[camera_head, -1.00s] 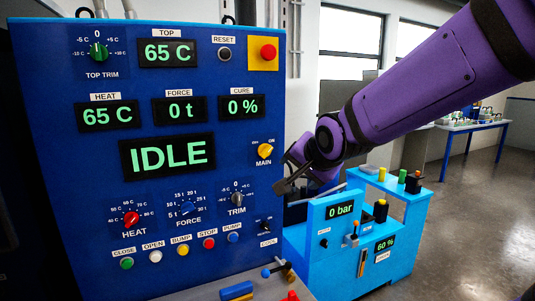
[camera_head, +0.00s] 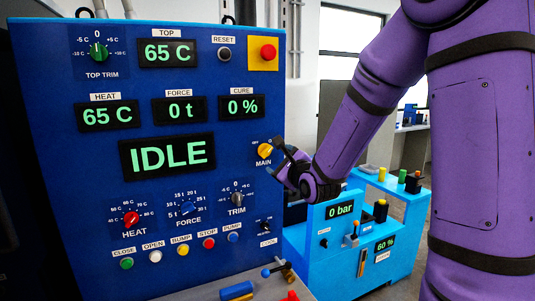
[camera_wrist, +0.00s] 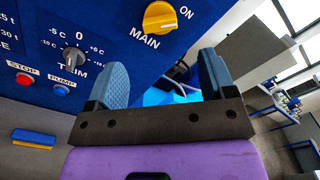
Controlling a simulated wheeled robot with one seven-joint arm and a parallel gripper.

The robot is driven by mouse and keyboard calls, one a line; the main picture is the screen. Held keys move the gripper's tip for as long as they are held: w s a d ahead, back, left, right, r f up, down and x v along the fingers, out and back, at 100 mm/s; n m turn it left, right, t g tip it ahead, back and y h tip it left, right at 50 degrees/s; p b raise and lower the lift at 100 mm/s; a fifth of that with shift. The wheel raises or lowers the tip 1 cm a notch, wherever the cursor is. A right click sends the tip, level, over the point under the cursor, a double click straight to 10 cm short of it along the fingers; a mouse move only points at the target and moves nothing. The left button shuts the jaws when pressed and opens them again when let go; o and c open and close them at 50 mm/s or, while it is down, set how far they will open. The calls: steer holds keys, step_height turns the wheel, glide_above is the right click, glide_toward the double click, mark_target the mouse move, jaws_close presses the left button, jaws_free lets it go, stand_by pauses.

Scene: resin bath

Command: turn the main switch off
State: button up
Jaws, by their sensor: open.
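The main switch (camera_head: 265,150) is a yellow rotary knob on the blue control panel, above the label MAIN. Its handle points toward the ON mark, seen clearest in the wrist view (camera_wrist: 160,17). My gripper (camera_head: 277,158) is just to the right of the switch in the head view, close to the panel's right edge. In the wrist view my gripper's two blue-grey pads (camera_wrist: 163,80) are spread apart with nothing between them. The switch lies beyond the fingertips in that view, not between them. The OFF mark is partly hidden or too small to read.
The trim knob (camera_head: 236,198) and the blue pump button (camera_head: 233,237) sit below the switch. The red emergency button (camera_head: 268,52) is above it. A light-blue unit (camera_head: 330,255) reading 0 bar stands right of the panel, below my arm.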

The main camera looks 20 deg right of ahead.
mark_target(267, 152)
steer(key=w, duration=0.9)
steer(key=shift+w, duration=0.35)
steer(key=c, duration=0.9)
